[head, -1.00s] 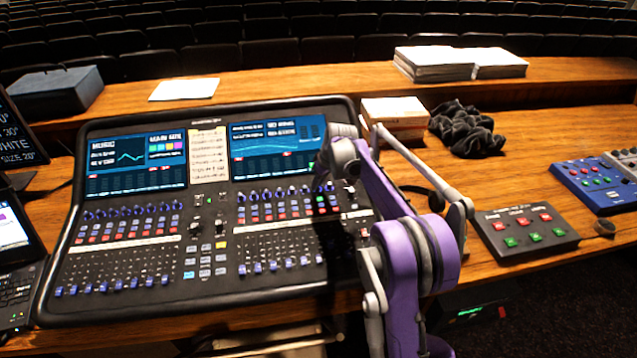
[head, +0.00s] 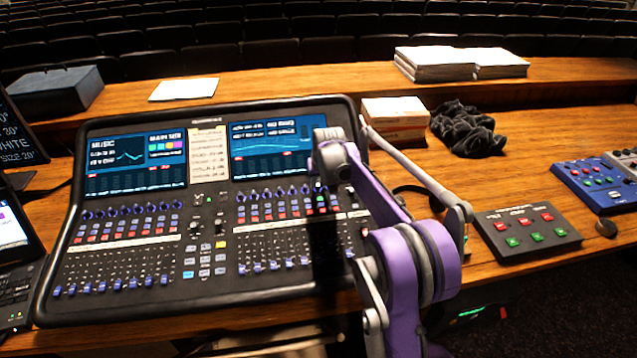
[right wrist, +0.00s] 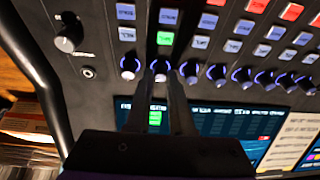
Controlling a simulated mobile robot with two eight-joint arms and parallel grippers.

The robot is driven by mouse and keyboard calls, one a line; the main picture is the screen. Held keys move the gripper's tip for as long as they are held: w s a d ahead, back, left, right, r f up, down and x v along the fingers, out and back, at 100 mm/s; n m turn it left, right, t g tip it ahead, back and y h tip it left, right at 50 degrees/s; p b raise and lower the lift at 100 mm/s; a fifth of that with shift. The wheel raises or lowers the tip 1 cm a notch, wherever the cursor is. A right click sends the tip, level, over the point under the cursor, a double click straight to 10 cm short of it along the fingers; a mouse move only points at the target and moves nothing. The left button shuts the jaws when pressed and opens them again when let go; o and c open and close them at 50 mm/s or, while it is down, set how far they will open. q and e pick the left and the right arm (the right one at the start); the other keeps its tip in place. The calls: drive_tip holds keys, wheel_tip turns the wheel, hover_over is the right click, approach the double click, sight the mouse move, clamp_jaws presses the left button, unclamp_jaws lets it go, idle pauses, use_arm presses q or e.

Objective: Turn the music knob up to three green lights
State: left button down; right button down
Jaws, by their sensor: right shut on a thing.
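The mixing desk (head: 300,280) has two screens and a row of knobs below them. In the right wrist view my right gripper (right wrist: 160,76) points at the knob row, its two dark fingers closed on the sides of one knob (right wrist: 160,67). This knob has a bluish-white lit ring and sits by a green lit button (right wrist: 165,39). Beyond the fingers, a small green patch (right wrist: 155,118) shows on the desk's screen (right wrist: 215,125); I cannot count separate lights in it. In the head view my arm hides the knob and the screen's lower right corner. My left gripper is out of view.
Neighbouring knobs (right wrist: 188,70) stand close on both sides of the fingers. A larger knob (right wrist: 68,38) is near the desk's end. A button box (head: 525,229), a black cloth (head: 466,128) and paper stacks (head: 434,64) lie to the right and behind.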

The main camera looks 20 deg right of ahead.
idle(0.4)
drive_tip(key=c, duration=1.1)
unclamp_jaws()
drive_tip(key=v, duration=1.1)
drive_tip(key=shift+a, duration=0.1)
drive_tip(key=s+a+n, duration=0.1)
drive_tip(key=s+a, duration=0.3)
drive_tip(key=s, duration=0.4)
drive_tip(key=s+a, duration=0.4)
drive_tip(key=s, duration=0.4)
drive_tip(key=shift+n+t+y, duration=0.4)
drive_tip(key=shift+n+t, duration=0.1)
drive_tip(key=shift+n, duration=0.3)
drive_tip(key=s+a+f, duration=0.1)
drive_tip(key=s+f, duration=0.2)
drive_tip(key=s, duration=0.3)
drive_tip(key=s+a+f, duration=0.2)
drive_tip(key=s+f, duration=0.2)
drive_tip(key=s, duration=0.3)
drive_tip(key=s+a+f, duration=0.2)
drive_tip(key=s+f, duration=0.2)
drive_tip(key=s, duration=0.2)
drive_tip(key=shift+s+a+f, duration=0.1)
drive_tip(key=shift+s+a, duration=0.1)
drive_tip(key=shift+s, duration=0.05)
